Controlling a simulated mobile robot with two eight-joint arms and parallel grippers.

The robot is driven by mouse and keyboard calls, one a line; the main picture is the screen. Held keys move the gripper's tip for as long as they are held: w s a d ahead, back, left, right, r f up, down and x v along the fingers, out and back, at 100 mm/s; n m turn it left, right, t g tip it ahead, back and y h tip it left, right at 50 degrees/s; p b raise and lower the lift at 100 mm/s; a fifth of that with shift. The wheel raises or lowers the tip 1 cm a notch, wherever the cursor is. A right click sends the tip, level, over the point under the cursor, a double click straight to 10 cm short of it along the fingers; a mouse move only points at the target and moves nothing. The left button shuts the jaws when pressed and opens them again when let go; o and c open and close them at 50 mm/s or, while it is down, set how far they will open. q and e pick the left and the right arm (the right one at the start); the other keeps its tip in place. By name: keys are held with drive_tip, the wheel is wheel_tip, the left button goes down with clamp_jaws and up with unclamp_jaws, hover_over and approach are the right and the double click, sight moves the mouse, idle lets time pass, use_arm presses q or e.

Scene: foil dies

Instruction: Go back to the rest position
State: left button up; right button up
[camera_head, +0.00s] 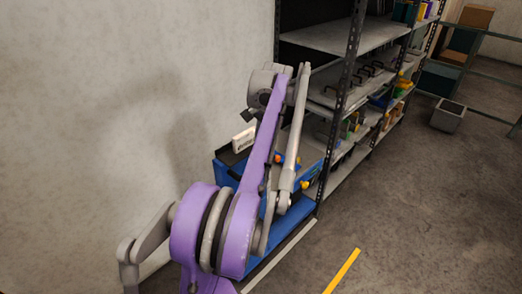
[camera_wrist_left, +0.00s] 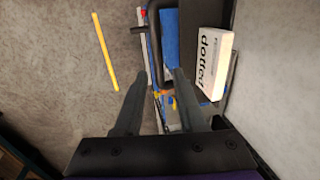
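My left arm, purple and grey, rises from the bottom left of the head view, and its gripper is hidden there. In the left wrist view my left gripper (camera_wrist_left: 160,76) has its two dark fingers apart, with no object clearly held between them. A black curved handle (camera_wrist_left: 153,32) shows beyond the fingertips; I cannot tell its distance from them. A white box with the word "dotted" (camera_wrist_left: 212,62) lies to the right of the fingers. It also shows in the head view (camera_head: 243,139), on a blue unit (camera_head: 227,172) behind my arm. My right gripper is not in view.
A grey metal rack (camera_head: 350,70) with handled plates and coloured items stands right of the blue unit. A pale wall (camera_head: 90,100) is close on the left. A grey bin (camera_head: 448,116) stands farther right. The floor (camera_head: 430,220) at the right is clear, with a yellow stripe (camera_head: 343,270).

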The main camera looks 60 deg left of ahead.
use_arm(q)
drive_tip(key=shift+d+r, duration=0.1)
drive_tip(key=shift+r, duration=0.35)
drive_tip(key=w+d+f+m+t, duration=0.1)
drive_tip(key=d+f, duration=0.2)
drive_tip(key=d, duration=0.7)
drive_tip(key=w+d+f+m+t, duration=0.1)
drive_tip(key=d+f, duration=0.1)
drive_tip(key=d, duration=0.9)
drive_tip(key=s+d+f+t, duration=0.1)
drive_tip(key=s+d+f, duration=0.2)
drive_tip(key=d, duration=0.3)
drive_tip(key=s+d+f+t+h, duration=0.1)
drive_tip(key=s+d+f, duration=0.3)
drive_tip(key=d+f, duration=0.1)
drive_tip(key=s+d+f+t+h, duration=0.1)
drive_tip(key=s+d+f, duration=0.2)
drive_tip(key=d+f, duration=0.2)
drive_tip(key=d, duration=0.3)
drive_tip(key=shift+s+m+t, duration=0.3)
drive_tip(key=shift+m+t, duration=0.1)
drive_tip(key=shift+a, duration=0.1)
